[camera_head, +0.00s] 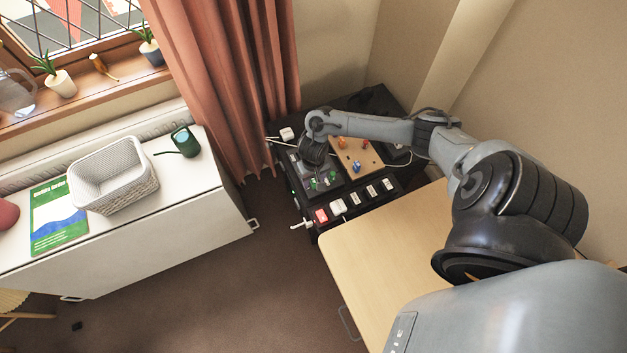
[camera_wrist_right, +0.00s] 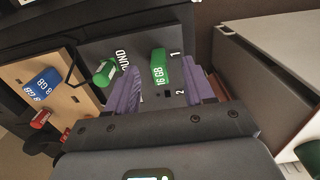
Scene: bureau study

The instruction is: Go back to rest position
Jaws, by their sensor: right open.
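My right gripper (camera_head: 318,168) is over a grey panel on the black unit at the back; its fingertips are hard to make out in the head view. In the right wrist view the purple fingers of the right gripper (camera_wrist_right: 163,92) are open. A green block marked 16 GB (camera_wrist_right: 160,68) stands on the panel just beyond and between the fingertips. I cannot tell whether they touch it. A second green piece (camera_wrist_right: 105,72) is left of the fingers. My left gripper is in neither view.
A wooden board (camera_wrist_right: 72,108) with a blue 8 GB block (camera_wrist_right: 38,84) lies beside the panel. Red and white pieces, including a red one (camera_head: 321,216), line the unit's front. A light wooden table (camera_head: 385,255) stands nearby. A white basket (camera_head: 115,180) and green watering can (camera_head: 186,141) are left.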

